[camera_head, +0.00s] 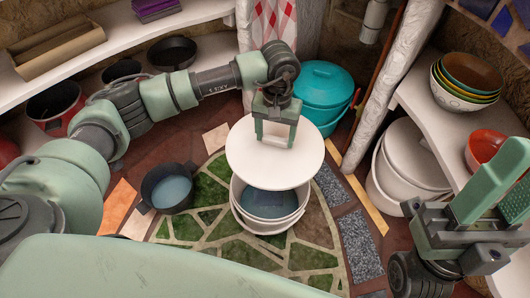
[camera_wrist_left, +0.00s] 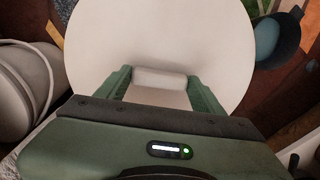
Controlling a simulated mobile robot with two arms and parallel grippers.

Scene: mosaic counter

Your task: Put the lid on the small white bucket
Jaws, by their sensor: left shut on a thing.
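The round white lid (camera_head: 250,160) hangs over the small white bucket (camera_head: 236,208) on the mosaic floor. My left gripper (camera_head: 274,142) is shut on the lid's handle from above. In the left wrist view the gripper (camera_wrist_left: 160,82) has its fingers on both sides of the white handle, and the lid (camera_wrist_left: 160,30) fills the upper middle. The lid covers the back part of the bucket's opening and seems to be above its rim; the front of the opening shows a dark bluish inside. My right gripper (camera_head: 490,205) is at the right edge, away from the bucket; its jaw state is unclear.
A dark pot (camera_head: 168,188) stands left of the bucket. A turquoise lidded bucket (camera_head: 322,90) stands behind. A large white lidded bucket (camera_head: 408,165) stands to the right, under a shelf with stacked bowls (camera_head: 465,85). Floor in front of the small bucket is clear.

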